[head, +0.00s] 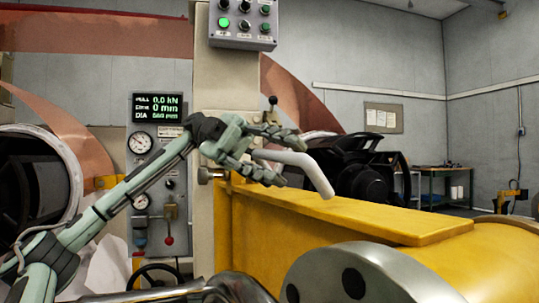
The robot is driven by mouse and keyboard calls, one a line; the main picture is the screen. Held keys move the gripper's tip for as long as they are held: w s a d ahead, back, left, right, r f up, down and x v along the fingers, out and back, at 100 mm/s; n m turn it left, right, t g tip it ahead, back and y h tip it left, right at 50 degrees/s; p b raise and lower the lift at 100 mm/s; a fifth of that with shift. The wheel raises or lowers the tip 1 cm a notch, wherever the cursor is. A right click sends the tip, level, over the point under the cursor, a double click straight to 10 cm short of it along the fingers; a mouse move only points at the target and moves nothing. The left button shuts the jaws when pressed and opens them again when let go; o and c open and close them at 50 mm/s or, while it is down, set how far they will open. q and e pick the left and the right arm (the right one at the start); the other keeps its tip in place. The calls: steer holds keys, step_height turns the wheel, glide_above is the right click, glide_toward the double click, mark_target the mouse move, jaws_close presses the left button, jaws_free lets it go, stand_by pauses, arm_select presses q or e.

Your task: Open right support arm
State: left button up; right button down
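The yellow support arm (330,207) runs from the centre to the lower right, ending in a yellow rounded body (492,255). A light grey bent handle (312,172) sticks out above its near left end. My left gripper (291,160) reaches in from the left at this handle. Its two fingers are spread, one above and one below the handle, with visible gaps. I cannot tell whether either finger touches it. My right gripper is not in view.
A beige column (230,90) with a button box (243,22) stands behind my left gripper. A gauge panel (155,120) with a lit display is left of it. Copper foil (100,35) spans the upper left. A grey round flange (360,278) fills the bottom foreground. A green workbench (440,175) stands far right.

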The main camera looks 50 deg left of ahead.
arm_select(q)
steer(key=v, duration=1.2)
steer(key=shift+s+d, duration=0.1)
